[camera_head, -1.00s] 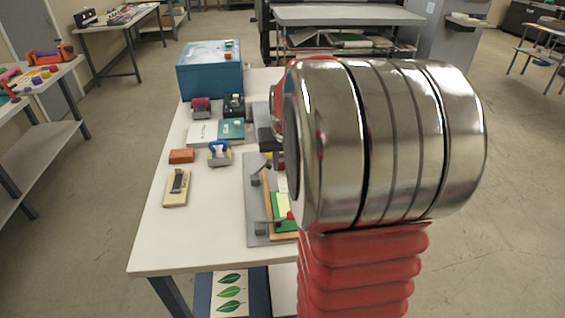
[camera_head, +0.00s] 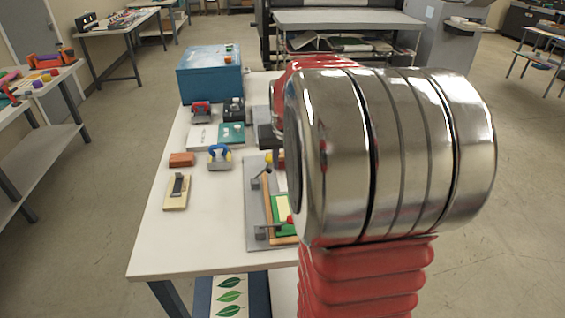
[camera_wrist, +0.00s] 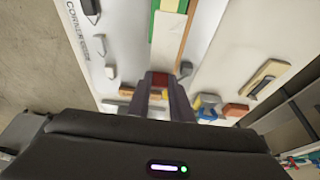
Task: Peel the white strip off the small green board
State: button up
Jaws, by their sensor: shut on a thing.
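The small green board (camera_head: 284,222) lies on a grey fixture plate (camera_head: 252,200) beside an orange-brown wooden bar (camera_head: 268,205). A cream-white strip (camera_head: 283,203) lies along the board; its far part is hidden by my arm in the head view. In the wrist view the pale strip (camera_wrist: 166,42) runs from the green board (camera_wrist: 170,5) towards my gripper (camera_wrist: 160,92). The fingers are shut on a small red piece (camera_wrist: 158,79) that looks like the strip's tab. I cannot tell how much of the strip is lifted.
The table's front left is clear.

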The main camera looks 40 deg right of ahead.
jog(key=shift+r, duration=1.5)
